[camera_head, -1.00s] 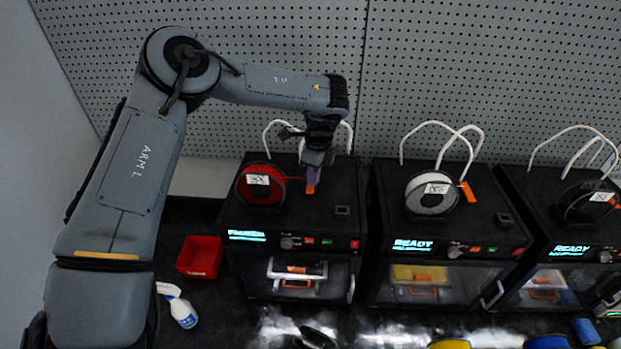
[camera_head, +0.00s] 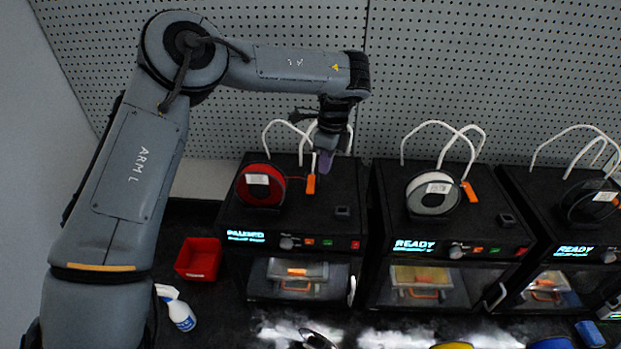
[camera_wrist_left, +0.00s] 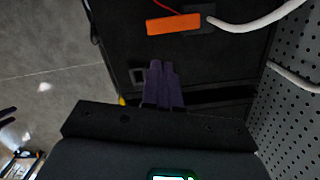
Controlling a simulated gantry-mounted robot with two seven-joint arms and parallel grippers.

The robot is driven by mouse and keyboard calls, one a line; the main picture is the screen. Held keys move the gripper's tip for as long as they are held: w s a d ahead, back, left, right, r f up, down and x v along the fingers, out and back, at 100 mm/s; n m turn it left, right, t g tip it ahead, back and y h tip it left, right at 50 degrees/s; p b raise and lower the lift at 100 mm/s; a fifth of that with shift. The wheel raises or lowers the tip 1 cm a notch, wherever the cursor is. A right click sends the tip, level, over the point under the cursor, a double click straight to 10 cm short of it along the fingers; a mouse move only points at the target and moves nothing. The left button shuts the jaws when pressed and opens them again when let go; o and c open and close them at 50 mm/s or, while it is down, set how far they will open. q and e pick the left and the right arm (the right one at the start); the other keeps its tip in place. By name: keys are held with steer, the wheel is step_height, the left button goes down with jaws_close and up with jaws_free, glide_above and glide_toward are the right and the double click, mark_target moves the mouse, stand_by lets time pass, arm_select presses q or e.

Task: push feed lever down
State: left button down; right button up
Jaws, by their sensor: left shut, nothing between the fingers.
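The orange feed lever (camera_head: 311,184) stands on top of the left black printer (camera_head: 240,222), behind and right of its red spool. In the left wrist view the orange lever (camera_wrist_left: 173,24) lies near the top, apart from the fingers. My left gripper (camera_head: 325,165) is shut and empty, its purple fingertips just right of the lever and above the printer top. The fingers (camera_wrist_left: 163,82) also show together in the left wrist view. I cannot tell from the head view whether they touch the lever.
A red spool (camera_head: 245,190) and white tubes (camera_head: 268,135) stand on the left printer. A middle printer (camera_head: 390,226) and a right printer stand beside it. A red bin (camera_head: 198,258) and spray bottle (camera_head: 180,312) are at left. A grey pegboard (camera_head: 470,60) is behind.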

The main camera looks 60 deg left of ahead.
arm_select(q)
step_height(320, 180, up, 6)
steer(key=p, duration=0.1)
steer(key=shift+w+d+r, duration=0.2)
steer(key=shift+d, duration=0.1)
stand_by(0.4)
